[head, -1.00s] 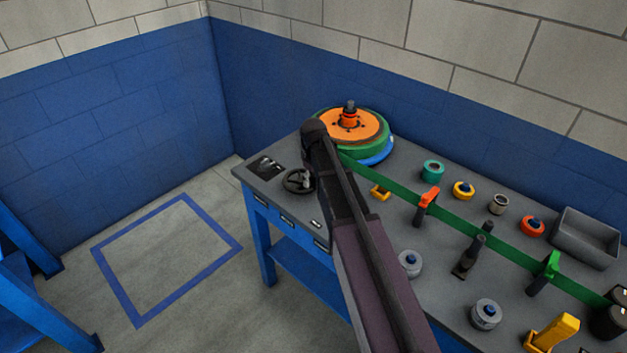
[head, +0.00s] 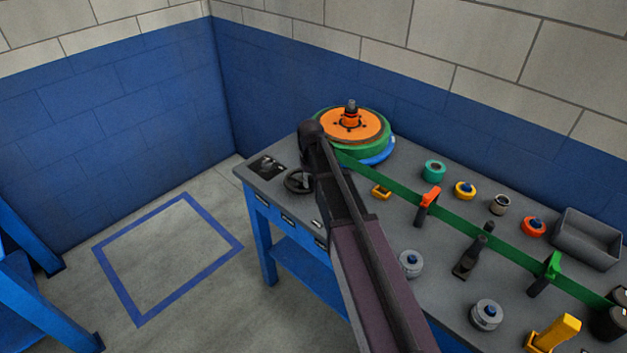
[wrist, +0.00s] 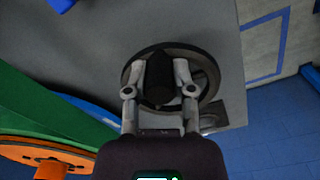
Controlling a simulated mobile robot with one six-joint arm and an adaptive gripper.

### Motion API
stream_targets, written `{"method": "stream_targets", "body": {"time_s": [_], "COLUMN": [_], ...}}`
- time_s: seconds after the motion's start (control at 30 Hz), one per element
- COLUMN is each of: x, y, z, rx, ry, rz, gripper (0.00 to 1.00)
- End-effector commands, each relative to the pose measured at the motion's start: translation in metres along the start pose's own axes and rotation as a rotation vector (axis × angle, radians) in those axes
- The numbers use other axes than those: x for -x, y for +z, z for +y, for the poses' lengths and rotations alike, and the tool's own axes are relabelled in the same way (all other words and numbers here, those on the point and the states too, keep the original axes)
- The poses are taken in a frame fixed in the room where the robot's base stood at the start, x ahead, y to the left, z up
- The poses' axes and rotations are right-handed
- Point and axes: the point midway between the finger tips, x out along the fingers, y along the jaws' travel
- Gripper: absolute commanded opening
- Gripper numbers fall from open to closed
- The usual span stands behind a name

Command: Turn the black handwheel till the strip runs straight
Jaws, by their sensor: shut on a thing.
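The black handwheel (head: 293,185) lies on the grey bench top near its left front corner, partly covered by my arm in the head view. In the wrist view the handwheel (wrist: 206,72) sits under my gripper (wrist: 160,85), which is shut on the wheel's dark upright knob. The green strip (head: 460,217) leaves the orange and green reel (head: 352,127) and runs right along the bench past the orange and green guides to dark rollers (head: 608,322).
A dark panel (head: 265,166) lies left of the handwheel. Several small rolls, a black post (head: 468,262), yellow blocks and a grey tray (head: 588,238) occupy the bench to the right. A blue-taped floor square (head: 165,255) is empty.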

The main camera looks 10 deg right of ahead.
Motion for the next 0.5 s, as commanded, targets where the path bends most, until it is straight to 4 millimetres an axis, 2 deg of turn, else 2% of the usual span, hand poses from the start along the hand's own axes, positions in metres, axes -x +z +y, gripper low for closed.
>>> {"method": "stream_targets", "body": {"time_s": [0.13,0.47,0.5], "x": [-0.0003,-0.0003,-0.0003], "y": [0.002,0.0019,0.0019], "z": [-0.0066,-0.0069,-0.0068], "rx": [-0.06,-0.075,-0.074], "ry": [-0.007,-0.006,-0.006], "rz": [-0.003,-0.003,-0.003], "gripper": [0.0,0.0,0.35]}}
